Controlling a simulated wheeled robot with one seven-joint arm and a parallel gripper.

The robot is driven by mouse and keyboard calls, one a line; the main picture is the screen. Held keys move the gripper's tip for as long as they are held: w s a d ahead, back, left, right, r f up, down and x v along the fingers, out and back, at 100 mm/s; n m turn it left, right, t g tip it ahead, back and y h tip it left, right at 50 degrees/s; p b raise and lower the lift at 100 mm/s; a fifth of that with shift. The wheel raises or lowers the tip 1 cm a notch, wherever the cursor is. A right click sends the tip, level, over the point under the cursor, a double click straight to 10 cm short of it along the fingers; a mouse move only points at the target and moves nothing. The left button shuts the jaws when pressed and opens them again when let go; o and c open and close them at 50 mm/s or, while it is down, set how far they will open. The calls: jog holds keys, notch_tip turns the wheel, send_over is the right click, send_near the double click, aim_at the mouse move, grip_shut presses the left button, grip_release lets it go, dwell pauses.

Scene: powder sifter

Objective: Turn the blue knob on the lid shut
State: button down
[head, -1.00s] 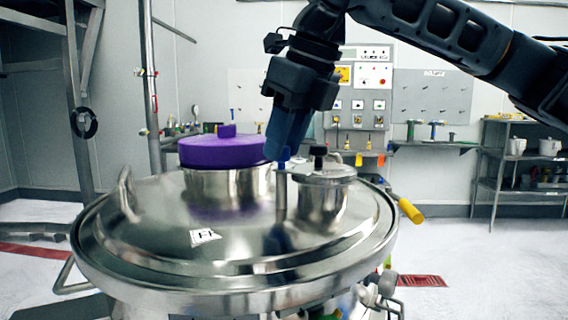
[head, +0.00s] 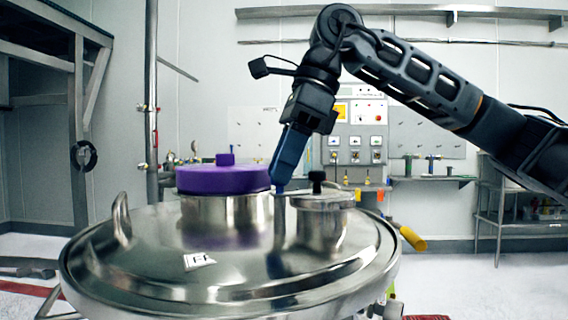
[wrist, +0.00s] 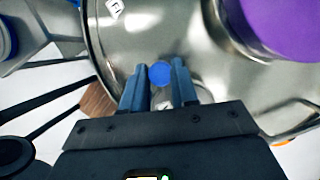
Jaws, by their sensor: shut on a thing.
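The blue knob (wrist: 160,73) is a small round cap on a thin post on the shiny metal lid (head: 130,265). In the head view the knob (head: 279,188) shows just under my fingertips, partly hidden by them. My gripper (wrist: 159,80) has its two blue fingers on either side of the knob, shut on it. In the head view my gripper (head: 281,178) reaches down at a slant from the upper right. How far the knob is turned cannot be told.
A purple cap (head: 223,180) on a metal neck stands just left of the knob. A short metal port (head: 322,215) with a black knob (head: 317,180) is close on the right. A yellow handle (head: 412,239) sticks out at the lid's right edge.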

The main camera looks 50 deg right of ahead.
aim_at(302, 192)
jog(key=shift+n, duration=0.6)
jog(key=c, duration=0.9)
grip_release()
jog(key=shift+w+p+v, duration=0.1)
jog(key=shift+p+v, duration=0.1)
jog(key=shift+v, duration=1.75)
jog(key=shift+w+p+v, duration=0.15)
jog(key=shift+v, duration=1.8)
jog(key=shift+d, duration=0.15)
